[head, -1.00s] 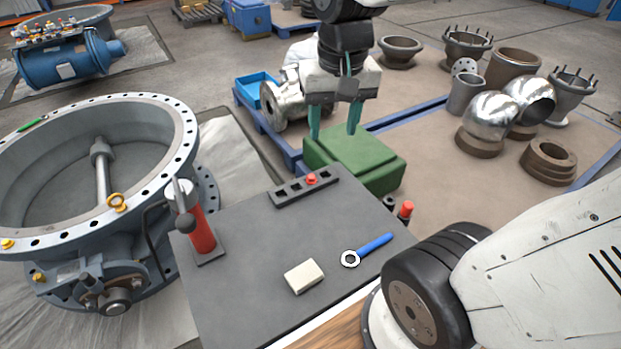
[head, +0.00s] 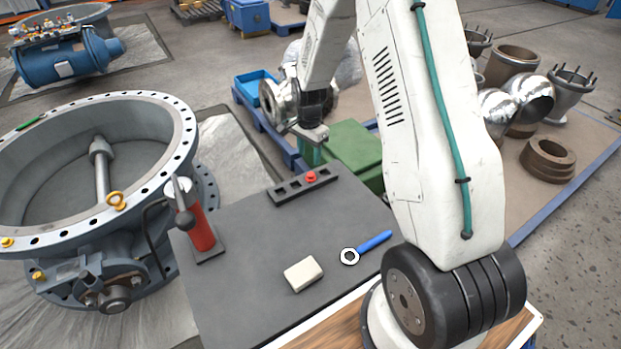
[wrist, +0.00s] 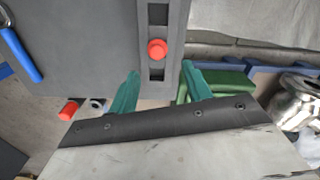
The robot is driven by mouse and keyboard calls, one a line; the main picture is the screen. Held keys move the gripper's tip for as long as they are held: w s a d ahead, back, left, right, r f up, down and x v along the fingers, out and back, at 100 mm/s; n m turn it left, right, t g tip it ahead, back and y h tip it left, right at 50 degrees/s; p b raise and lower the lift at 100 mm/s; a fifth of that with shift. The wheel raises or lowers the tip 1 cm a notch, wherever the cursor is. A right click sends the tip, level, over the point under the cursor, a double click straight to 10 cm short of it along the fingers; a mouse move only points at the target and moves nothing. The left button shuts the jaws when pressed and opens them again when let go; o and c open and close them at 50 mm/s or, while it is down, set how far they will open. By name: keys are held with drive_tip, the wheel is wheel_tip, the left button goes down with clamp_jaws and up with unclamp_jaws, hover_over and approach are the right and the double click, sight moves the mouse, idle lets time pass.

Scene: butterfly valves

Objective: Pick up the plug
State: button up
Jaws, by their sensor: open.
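A red round-headed plug (head: 311,177) sits in a slot of the dark rack (head: 287,191) at the far edge of the grey bench top. The plug also shows in the wrist view (wrist: 157,49), near the rack's end, at top centre. My gripper (head: 312,152) is just beyond the rack in the head view, and partly hidden. In the wrist view my gripper (wrist: 160,70) has its two teal fingers spread apart with nothing between them. The plug lies ahead of the gap, roughly in line with it. I cannot tell the height between them.
On the bench top (head: 245,275) are a red post with a lever (head: 201,230), a pale block (head: 303,273) and a blue-handled ring wrench (head: 368,246). A green box (head: 352,147) stands behind. Another red-topped piece (wrist: 68,110) shows beside the bench. A large valve (head: 100,190) stands left.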

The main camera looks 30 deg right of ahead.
sight(311, 174)
drive_tip(key=f, duration=0.8)
drive_tip(key=shift+s+d, duration=0.15)
drive_tip(key=shift+s, duration=0.1)
clamp_jaws()
